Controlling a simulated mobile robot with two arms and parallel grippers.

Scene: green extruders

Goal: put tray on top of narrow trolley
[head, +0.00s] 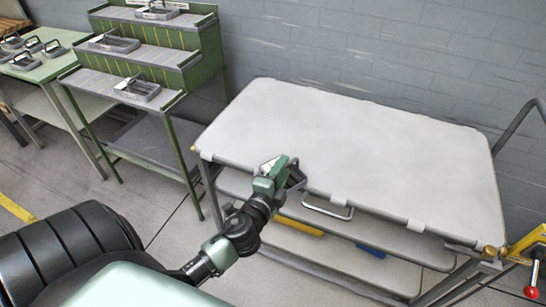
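A wide trolley (355,135) with a bare, pale grey top fills the right half of the head view. I cannot tell whether it is the narrow trolley. Small grey trays with dark handles stand on the green stepped rack at the upper left; one tray (137,89) is on its lowest step, one (114,43) on the middle and one (157,11) on top. My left gripper (292,177) is at the front edge of the trolley top, away from these trays. Its fingers are small and partly hidden, so its opening is unclear. My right gripper is out of view.
A metal handle (328,209) shows below the trolley's front edge. Lower shelves hold a yellow item (298,227) and a blue item (371,251). A green table (45,68) with several more trays stands at the far left. A brick wall is behind; floor shows between rack and trolley.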

